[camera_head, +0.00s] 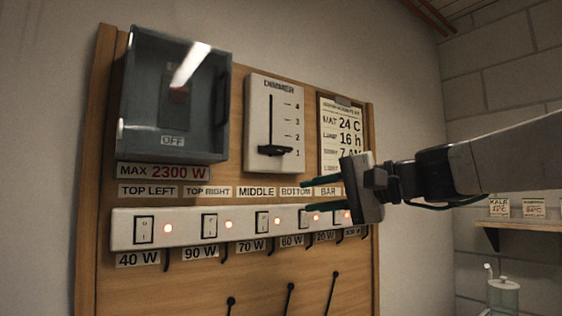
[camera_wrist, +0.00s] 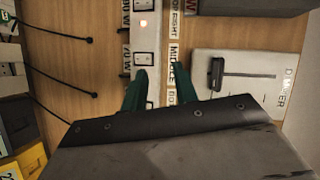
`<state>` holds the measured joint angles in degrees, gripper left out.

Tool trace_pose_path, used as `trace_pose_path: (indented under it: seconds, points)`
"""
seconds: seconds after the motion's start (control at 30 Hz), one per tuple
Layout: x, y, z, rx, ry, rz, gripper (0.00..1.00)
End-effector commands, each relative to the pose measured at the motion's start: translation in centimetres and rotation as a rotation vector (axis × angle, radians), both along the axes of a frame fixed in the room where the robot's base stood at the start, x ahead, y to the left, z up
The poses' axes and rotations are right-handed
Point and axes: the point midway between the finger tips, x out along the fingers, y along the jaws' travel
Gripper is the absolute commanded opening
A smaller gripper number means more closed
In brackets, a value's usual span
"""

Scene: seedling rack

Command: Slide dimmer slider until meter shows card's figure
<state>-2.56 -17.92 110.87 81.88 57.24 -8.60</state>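The dimmer (camera_head: 290,130) is a pale panel on the wooden board with a vertical slot and marks 1 to 4. Its black slider knob (camera_head: 275,150) sits low, near the 1 mark. In the wrist view the dimmer panel (camera_wrist: 265,62) lies sideways at the right, with the knob (camera_wrist: 217,73) at the slot's left end. The card (camera_head: 328,112) hangs right of the dimmer, reading "MAT 24 C" and "16 h"; its lower part is partly hidden. My gripper (camera_head: 306,195) is open and empty, below and right of the knob, apart from it. Its fingers (camera_wrist: 160,78) show over the switch strip. I cannot make out a meter.
A switch strip (camera_head: 190,232) with several lit switches and watt labels runs below the dimmer. A grey-covered box (camera_head: 140,140) marked OFF is at left, above a "MAX 2300 W" label (camera_head: 163,171). Black cables hang below. A shelf (camera_head: 520,222) is at right.

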Motion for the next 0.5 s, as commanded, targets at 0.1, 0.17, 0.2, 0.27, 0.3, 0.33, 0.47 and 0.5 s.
trace_pose_path:
  seconds: [0.1, 0.17, 0.2, 0.27, 0.3, 0.33, 0.47, 0.5]
  points:
    - [3.2, 0.3, 4.9, 0.178, -0.033, -0.03, 0.29]
    - [4.1, 0.2, 6.6, 0.241, -0.043, -0.039, 0.29]
    - [4.5, 0.2, 7.4, 0.272, -0.046, -0.044, 0.29]
    - [5.1, 0.2, 8.2, 0.304, -0.051, -0.049, 0.29]
    - [5.3, 0.3, 8.6, 0.315, -0.053, -0.051, 0.29]
    - [5.5, 0.5, 8.7, 0.321, -0.053, -0.052, 0.29]
    - [6.4, 1.9, 9.1, 0.326, -0.053, -0.05, 0.29]
    - [6.7, 2.5, 9.1, 0.326, -0.053, -0.049, 0.29]
